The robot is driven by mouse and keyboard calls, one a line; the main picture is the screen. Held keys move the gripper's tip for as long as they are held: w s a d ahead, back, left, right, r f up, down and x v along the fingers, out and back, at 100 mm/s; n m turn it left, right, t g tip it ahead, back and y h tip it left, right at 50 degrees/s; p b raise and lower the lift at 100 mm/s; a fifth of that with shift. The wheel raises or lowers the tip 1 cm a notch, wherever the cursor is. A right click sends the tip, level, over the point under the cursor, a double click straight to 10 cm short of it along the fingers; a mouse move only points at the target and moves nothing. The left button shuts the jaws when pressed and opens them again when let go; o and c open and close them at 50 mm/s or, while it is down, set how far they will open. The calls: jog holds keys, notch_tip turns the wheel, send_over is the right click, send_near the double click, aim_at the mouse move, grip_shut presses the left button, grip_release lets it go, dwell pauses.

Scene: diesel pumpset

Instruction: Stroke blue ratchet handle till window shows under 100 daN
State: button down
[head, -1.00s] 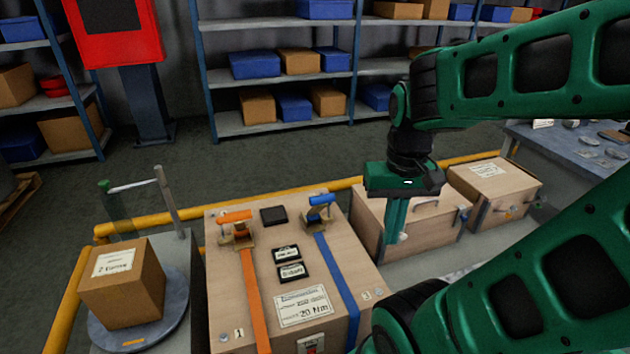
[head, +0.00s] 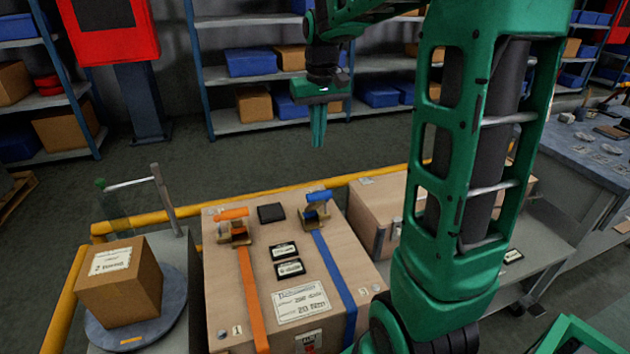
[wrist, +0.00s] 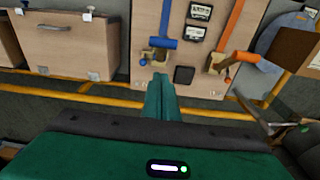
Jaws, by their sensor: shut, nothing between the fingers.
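The blue ratchet handle (head: 319,196) sits at the far edge of the wooden crate (head: 222,303), at the top end of the blue strap (head: 337,272). An orange ratchet handle (head: 231,214) with its orange strap (head: 252,290) is to its left. Two small dark display windows (head: 289,269) lie between the straps; their readings are too small to read. My gripper (head: 318,140) is shut and empty, up in the air beyond the crate. In the wrist view its closed fingers (wrist: 161,98) point toward the blue ratchet (wrist: 157,56), apart from it.
A cardboard box (head: 120,282) stands on a round plate at the left. Another wooden crate (head: 379,208) is to the right, partly behind my arm. A yellow rail (head: 268,186) runs behind the crates. Shelves with bins stand at the back.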

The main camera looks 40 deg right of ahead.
jog(key=shift+w, duration=0.35)
send_over(314, 204)
jog(key=w+d, duration=0.2)
notch_tip(314, 204, down, 12)
jog(key=shift+r, duration=0.1)
jog(key=shift+s+a+f, duration=0.1)
jog(key=shift+s+f, duration=0.35)
jog(key=shift+f, duration=0.15)
